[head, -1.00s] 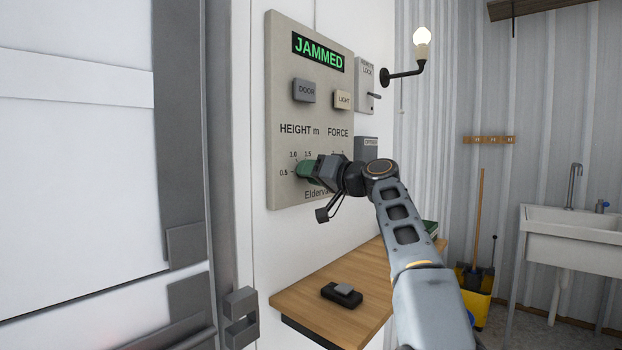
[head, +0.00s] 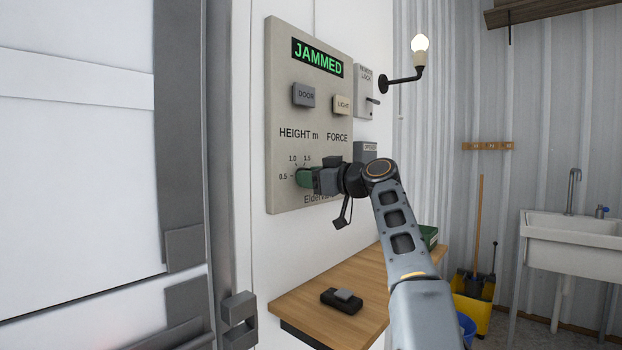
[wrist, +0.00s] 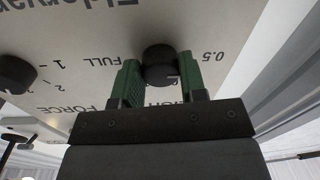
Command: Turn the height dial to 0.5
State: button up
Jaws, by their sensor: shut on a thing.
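The wall control panel (head: 283,60) carries a HEIGHT m scale with 0.5, 1.0 and 1.5 marks, and its screen (head: 318,57) reads JAMMED. My gripper (head: 304,177) is at that scale, its green fingertips close to the panel. In the wrist view, which is turned upside down, my gripper's green fingers stand on both sides of the black height dial (wrist: 159,55), shut on it. The 0.5 label (wrist: 213,57) is to the dial's right there. A small pale mark shows low on the dial; its exact direction is unclear. The dial is hidden in the head view.
The force dial (wrist: 16,74) is left of my gripper in the wrist view. The DOOR button (head: 304,95) and LIGHT button (head: 342,104) are above. A wooden shelf (head: 330,280) below holds a small black device (head: 342,300). A sink (head: 570,225) stands far right.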

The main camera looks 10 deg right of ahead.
dwell(0.4)
jog(key=o, duration=0.9)
jog(key=b+v, duration=0.3)
jog(key=v, duration=1.1)
jog(key=shift+w, duration=0.1)
